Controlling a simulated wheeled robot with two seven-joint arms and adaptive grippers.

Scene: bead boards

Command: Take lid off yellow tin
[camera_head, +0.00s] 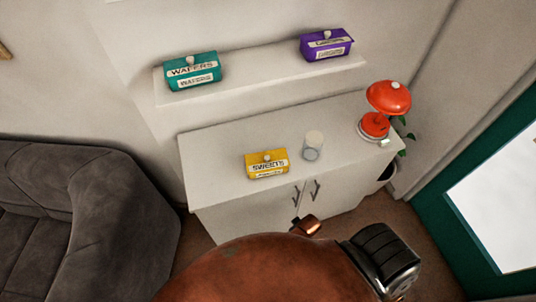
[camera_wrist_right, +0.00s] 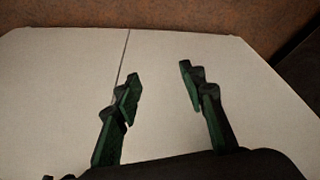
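A yellow tin (camera_head: 267,170) labelled SWEETS stands on the white cabinet top, near its front edge. Its lid, with a small pale knob (camera_head: 267,157), is on it. In the right wrist view my right gripper (camera_wrist_right: 160,80) is open with nothing between its two green-black fingers. Beyond the fingers is a pale flat panel with a dark seam; the tin is not in that view. My left gripper is in neither view.
A clear glass (camera_head: 312,150) stands right of the tin, and a red lamp (camera_head: 388,98) at the right end of the cabinet (camera_head: 225,145). A teal WAFERS tin (camera_head: 192,72) and a purple tin (camera_head: 326,45) sit on the shelf above. A grey sofa (camera_head: 85,215) is at the left.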

